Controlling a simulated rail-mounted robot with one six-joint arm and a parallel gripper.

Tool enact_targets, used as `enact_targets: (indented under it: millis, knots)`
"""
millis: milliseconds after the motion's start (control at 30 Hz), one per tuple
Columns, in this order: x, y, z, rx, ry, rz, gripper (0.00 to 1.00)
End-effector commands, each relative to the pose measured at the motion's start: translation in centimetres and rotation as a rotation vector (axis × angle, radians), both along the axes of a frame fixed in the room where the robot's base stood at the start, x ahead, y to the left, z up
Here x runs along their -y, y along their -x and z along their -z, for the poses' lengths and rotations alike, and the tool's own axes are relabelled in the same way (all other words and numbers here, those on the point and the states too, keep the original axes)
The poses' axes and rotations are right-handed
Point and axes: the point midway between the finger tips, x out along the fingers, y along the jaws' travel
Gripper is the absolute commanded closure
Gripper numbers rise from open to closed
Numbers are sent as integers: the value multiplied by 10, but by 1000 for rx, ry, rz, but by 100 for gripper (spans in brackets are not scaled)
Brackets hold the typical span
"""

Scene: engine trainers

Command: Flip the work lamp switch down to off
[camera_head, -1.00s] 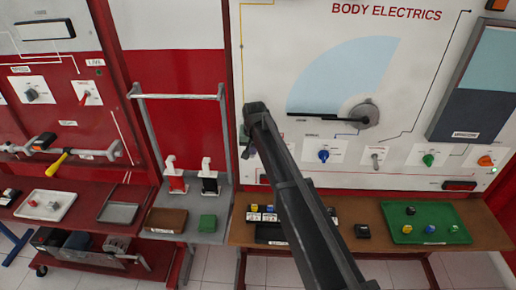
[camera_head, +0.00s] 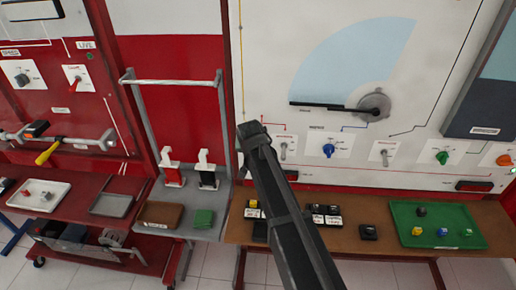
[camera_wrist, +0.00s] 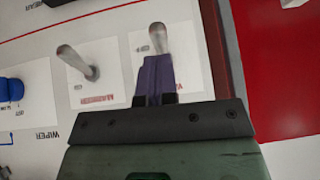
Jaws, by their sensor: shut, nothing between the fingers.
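My gripper (camera_head: 250,128) is at the lower left of the white Body Electrics board (camera_head: 440,45). In the wrist view its narrow fingers (camera_wrist: 155,66) are shut and empty, just beside a toggle switch (camera_wrist: 159,40) near the board's edge. The fingers overlap that switch's plate in the picture; I cannot tell whether they touch the lever. A second toggle switch (camera_wrist: 91,70) stands to the left, beside a blue knob (camera_wrist: 10,90). It also shows in the head view (camera_head: 283,148). The switch labels are partly hidden or too blurred to read surely, so I cannot confirm which is the work lamp switch.
A red frame edge (camera_wrist: 230,60) runs close beside the fingers in the wrist view. Below the board is a brown bench (camera_head: 345,238) with small dark blocks and a green tray (camera_head: 405,215). A metal rail frame (camera_head: 172,82) stands to the left.

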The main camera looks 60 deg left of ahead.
Motion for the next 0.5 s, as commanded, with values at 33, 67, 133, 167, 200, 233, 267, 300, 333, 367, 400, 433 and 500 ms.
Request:
enact_targets:
  millis: [33, 67, 133, 167, 200, 233, 267, 300, 333, 367, 400, 433, 500]
  knots:
    - [0, 0, -6, 0, 0, 0, 100]
    - [0, 0, -7, 0, 0, 0, 100]
    - [0, 0, -11, -1, 1, 0, 100]
    - [0, 0, -12, -1, 1, 0, 100]
    - [0, 0, -13, -1, 1, 0, 100]
    - [0, 0, -13, -1, 1, 0, 100]
    - [0, 0, -13, -1, 1, 0, 100]
    - [0, 0, -13, -1, 1, 0, 100]
    - [0, 0, -13, -1, 1, 0, 100]
    - [0, 0, -12, -1, 0, 1, 100]
    - [0, 0, -12, 0, 1, 1, 100]
    - [0, -1, -12, -1, 0, 1, 100]
    - [0, -1, -12, 0, 1, 1, 100]
